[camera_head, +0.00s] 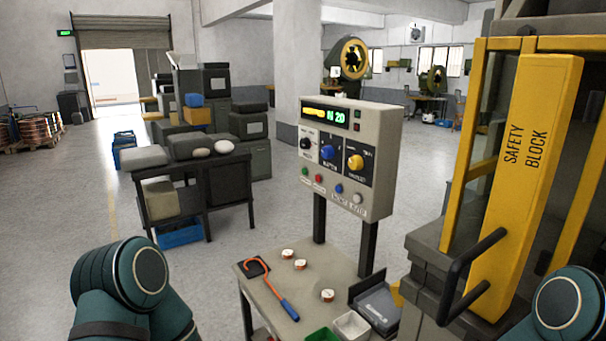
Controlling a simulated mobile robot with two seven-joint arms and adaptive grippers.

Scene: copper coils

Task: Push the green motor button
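A grey control panel (378,155) stands on two dark posts behind a small table. A small green button (305,171) is at the left end of the panel's bottom row, with a red button (319,179) beside it. A blue button (339,188) and a pale one (357,198) follow to the right. Above them are a black, a blue (327,152) and a yellow knob (355,161). The button labels are too small to read. Teal parts of my arms show at the bottom left and bottom right corners. Neither gripper is in view.
A yellow safety block (525,170) and machine frame stand close on the right. Open floor (215,270) lies left of the table.

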